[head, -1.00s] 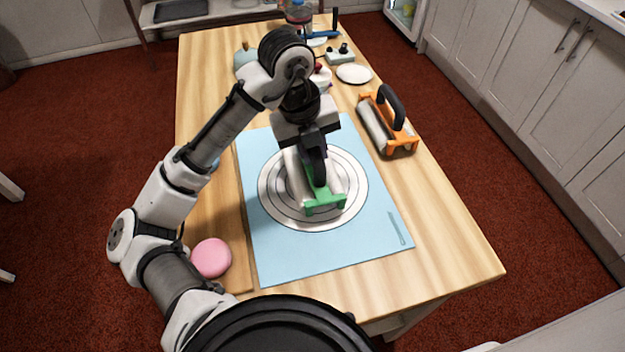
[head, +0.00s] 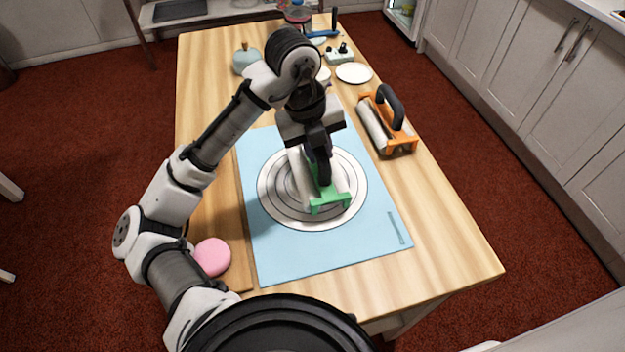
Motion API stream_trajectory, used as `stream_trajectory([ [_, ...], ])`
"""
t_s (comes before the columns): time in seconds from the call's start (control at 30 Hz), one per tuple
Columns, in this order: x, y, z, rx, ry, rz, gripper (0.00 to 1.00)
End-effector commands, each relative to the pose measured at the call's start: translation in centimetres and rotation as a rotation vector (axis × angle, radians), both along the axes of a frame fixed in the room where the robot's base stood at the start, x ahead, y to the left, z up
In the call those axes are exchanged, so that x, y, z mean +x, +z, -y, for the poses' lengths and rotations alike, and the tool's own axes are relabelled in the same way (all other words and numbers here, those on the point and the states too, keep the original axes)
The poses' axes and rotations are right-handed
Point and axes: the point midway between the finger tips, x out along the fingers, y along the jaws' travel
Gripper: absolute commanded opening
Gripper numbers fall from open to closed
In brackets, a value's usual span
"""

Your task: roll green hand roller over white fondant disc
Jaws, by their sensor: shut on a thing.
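The green hand roller (head: 329,201) has a green frame, a pale cylinder and a dark handle. The disc is marked with dark concentric rings and lies on a light blue mat (head: 300,257). My gripper (head: 319,160) is above the disc, shut on the roller's dark handle. My gripper and the roller hide part of the disc. I cannot tell how firmly the cylinder presses on the disc.
An orange roller (head: 388,128) with a dark handle lies to the right of the mat. A pink round piece (head: 212,257) is at the left front on a wooden board. A white plate (head: 354,73) and a blue-grey pot (head: 243,58) stand farther back. The table's right front is clear.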

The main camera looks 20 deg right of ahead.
Motion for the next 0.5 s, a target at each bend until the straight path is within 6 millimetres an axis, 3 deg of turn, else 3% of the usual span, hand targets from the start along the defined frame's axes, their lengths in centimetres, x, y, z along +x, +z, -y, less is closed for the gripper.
stream_trajectory([
  [0.13,-0.08,-0.55,-1.06,0.011,0.000,-0.009,0.00],
  [0.5,-0.07,-0.46,-1.09,0.012,0.000,-0.008,0.00],
])
